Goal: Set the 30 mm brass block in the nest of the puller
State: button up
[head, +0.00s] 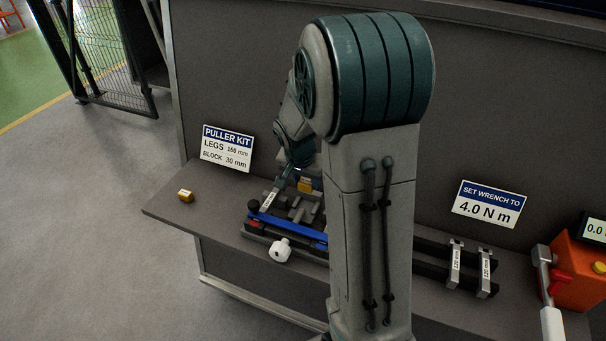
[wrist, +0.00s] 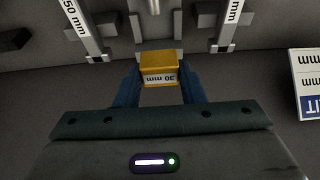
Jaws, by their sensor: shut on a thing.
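The brass block (wrist: 160,70), labelled 30 mm, is between the blue fingers of my gripper (wrist: 158,92) in the wrist view. My gripper is shut on it. In the head view the yellow block (head: 305,185) shows at the back of the puller (head: 297,208), beside my arm. Grey upright plates of the nest (wrist: 138,28) stand close around the block's far side in the wrist view. I cannot tell whether the block touches the nest floor. Two labelled legs flank it, the left one (wrist: 78,22) reading 50 mm with its first digit cut off.
A second small yellow block (head: 186,196) lies at the shelf's left end. A white knob (head: 281,250) is at the puller's front. Two 120 mm legs (head: 470,266) lie right of my arm, near an orange box (head: 575,280). A puller kit sign (head: 227,148) stands behind.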

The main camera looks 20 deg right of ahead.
jog(key=shift+s+d+f+b, duration=0.1)
jog(key=shift+f+b, duration=1.35)
jog(key=shift+f, duration=1.1)
jog(key=shift+f+b, duration=0.7)
jog(key=shift+b, duration=0.75)
jog(key=o, duration=1.2)
jog(key=v, duration=1.4)
notch_tip(320, 180, up, 6)
jog(key=p, duration=0.4)
send_over(306, 191)
jog(key=s+a, duration=0.2)
jog(key=a, duration=0.1)
jog(key=shift+s+d+f, duration=0.1)
jog(key=shift+d, duration=0.1)
